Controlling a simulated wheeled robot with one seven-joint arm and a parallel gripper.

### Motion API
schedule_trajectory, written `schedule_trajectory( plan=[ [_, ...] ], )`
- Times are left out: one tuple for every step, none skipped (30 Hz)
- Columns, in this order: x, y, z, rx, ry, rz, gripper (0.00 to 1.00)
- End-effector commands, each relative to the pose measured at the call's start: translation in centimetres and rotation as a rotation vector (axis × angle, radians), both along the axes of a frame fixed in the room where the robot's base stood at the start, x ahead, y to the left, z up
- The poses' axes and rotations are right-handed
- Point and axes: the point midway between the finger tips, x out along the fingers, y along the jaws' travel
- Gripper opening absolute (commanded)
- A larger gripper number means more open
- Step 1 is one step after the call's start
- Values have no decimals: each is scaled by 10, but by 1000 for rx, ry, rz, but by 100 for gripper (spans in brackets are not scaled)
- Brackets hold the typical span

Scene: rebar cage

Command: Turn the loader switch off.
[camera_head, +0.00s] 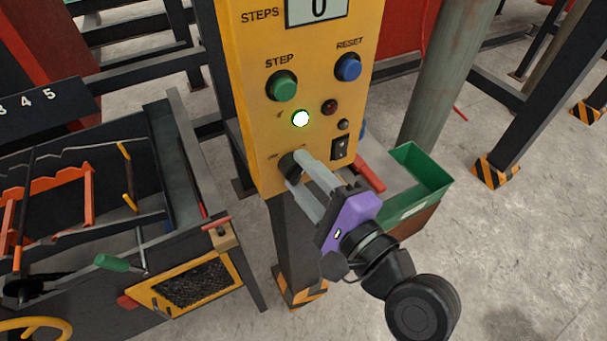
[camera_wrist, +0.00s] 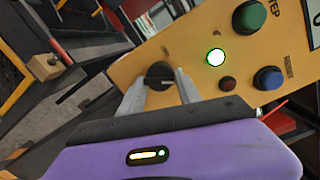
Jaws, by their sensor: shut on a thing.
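The yellow control panel (camera_head: 247,110) stands upright in the middle of the head view. A black rotary knob (camera_head: 289,163) sits at its lower left, with small lettering above it that I cannot read. In the wrist view the knob (camera_wrist: 159,76) lies between my two grey fingers. My purple gripper (camera_head: 306,183) reaches it from the lower right and is shut on it. The wrist view also shows my gripper (camera_wrist: 158,88). The white-green lamp (camera_head: 300,118) above the knob is lit; it also shows in the wrist view (camera_wrist: 215,57).
The panel also carries a green STEP button (camera_head: 282,85), a blue RESET button (camera_head: 348,67), a dark red lamp (camera_head: 330,107) and a black rocker switch (camera_head: 340,148). A green bin (camera_head: 420,172) stands behind at right. A dark machine frame (camera_head: 182,125) fills the left.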

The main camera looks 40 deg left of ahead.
Motion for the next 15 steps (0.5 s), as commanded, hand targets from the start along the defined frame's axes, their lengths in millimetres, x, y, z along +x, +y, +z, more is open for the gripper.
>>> schedule_trajectory(
  plan=[
    [1, -1, 2, -14, -43, -3, 0],
    [1, -1, 2, -25, -69, -4, 0],
    [1, -1, 3, -38, -104, -3, 0],
    [1, -1, 3, -50, -131, -3, 0],
    [1, -1, 3, -60, -159, -3, 0],
    [1, -1, 3, -75, -194, -4, 0],
    [1, -1, 3, -86, -219, -4, 0],
    [1, -1, 4, -96, -246, -4, 0],
    [1, -1, 3, -112, -281, -3, 0],
    [1, -1, 3, -124, -308, -3, 0],
    [1, -1, 4, -133, -333, -3, 0],
    [1, -1, 4, -147, -369, -3, 0],
    [1, -1, 4, -159, -396, -4, 0],
    [1, -1, 4, -171, -422, -4, 0],
    [0, -1, 4, -184, -457, -4, 0]
  ],
)
